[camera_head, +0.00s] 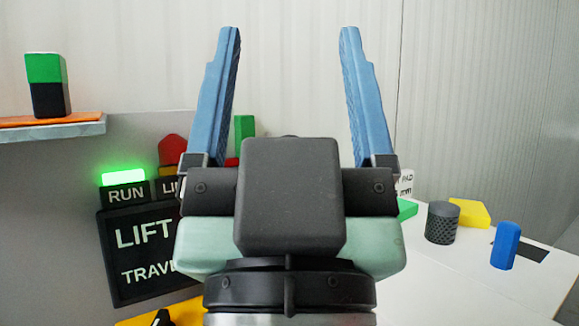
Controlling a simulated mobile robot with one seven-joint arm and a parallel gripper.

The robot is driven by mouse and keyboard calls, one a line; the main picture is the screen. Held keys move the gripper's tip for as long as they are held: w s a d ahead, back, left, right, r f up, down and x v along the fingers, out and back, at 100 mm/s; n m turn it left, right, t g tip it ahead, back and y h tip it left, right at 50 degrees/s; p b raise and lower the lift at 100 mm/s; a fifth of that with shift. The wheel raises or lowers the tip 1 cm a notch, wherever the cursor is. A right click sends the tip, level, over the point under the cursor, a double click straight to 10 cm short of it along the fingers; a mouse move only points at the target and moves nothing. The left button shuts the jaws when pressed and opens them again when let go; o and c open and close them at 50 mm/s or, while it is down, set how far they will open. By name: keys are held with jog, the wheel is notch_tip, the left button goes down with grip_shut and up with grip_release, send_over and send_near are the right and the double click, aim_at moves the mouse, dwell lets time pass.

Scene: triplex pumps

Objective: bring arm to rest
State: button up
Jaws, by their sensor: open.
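My gripper (290,48) stands upright in the middle of the view. Its two blue fingers are spread wide apart and point up, with nothing between them but the pale wall behind. The gripper's dark and pale green body fills the lower middle and hides part of the panel and table behind it. My arm shows only at its end, below the gripper.
At left, a grey panel carries a lit green RUN lamp (123,178) and a black LIFT sign (140,255). A green-and-black block (47,84) stands on a shelf (60,133). The white table (450,275) at right holds a dark mesh cylinder (442,222), yellow block (469,212) and blue prism (505,245).

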notch_tip(320, 180, up, 27)
jog(key=p, duration=2.5)
jog(key=shift+r+p, duration=0.15)
jog(key=shift+p, duration=0.15)
